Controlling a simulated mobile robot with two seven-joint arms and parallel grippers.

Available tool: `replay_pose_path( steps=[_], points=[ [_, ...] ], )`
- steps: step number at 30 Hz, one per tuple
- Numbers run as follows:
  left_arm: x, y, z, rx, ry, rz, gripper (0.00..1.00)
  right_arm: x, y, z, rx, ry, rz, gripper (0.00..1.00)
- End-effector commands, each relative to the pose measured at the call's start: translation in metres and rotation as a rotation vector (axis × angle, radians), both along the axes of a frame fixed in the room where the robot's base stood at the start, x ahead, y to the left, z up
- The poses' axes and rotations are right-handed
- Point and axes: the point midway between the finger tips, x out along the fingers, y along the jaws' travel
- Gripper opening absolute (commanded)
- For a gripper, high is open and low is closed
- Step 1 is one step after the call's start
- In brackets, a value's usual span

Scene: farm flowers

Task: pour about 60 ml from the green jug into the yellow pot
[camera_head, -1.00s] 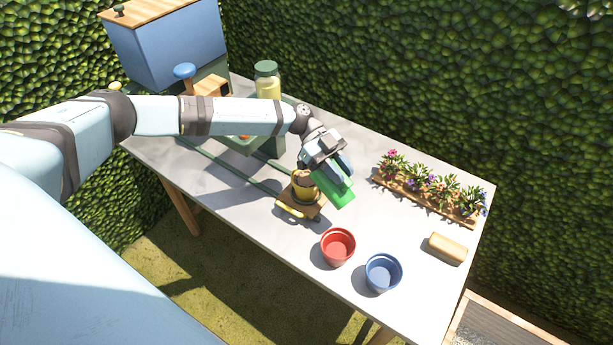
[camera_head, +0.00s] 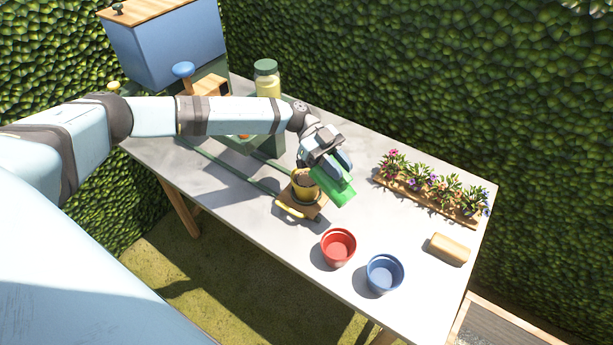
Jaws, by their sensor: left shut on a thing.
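The green jug (camera_head: 335,187) is held tilted in my left gripper (camera_head: 327,164), which is shut on it. The jug is above and just right of the yellow pot. I cannot make out any stream of liquid or the level in the jug. My right gripper is not in view.
A red pot (camera_head: 338,248) and a blue pot (camera_head: 384,273) stand near the table's front edge. A flower tray (camera_head: 425,200) and a wooden block (camera_head: 449,249) lie to the right. A jar (camera_head: 267,80) and a blue box (camera_head: 168,45) are at the back left.

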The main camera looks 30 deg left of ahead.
Motion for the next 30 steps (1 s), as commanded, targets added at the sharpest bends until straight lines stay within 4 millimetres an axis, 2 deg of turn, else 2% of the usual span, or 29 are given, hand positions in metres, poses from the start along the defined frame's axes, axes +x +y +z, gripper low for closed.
replay_pose_path(
  steps=[30],
  points=[
    [0.006, 0.018, 0.006, -0.082, 0.026, 0.001, 0.0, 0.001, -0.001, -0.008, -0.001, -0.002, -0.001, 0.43]
  ],
)
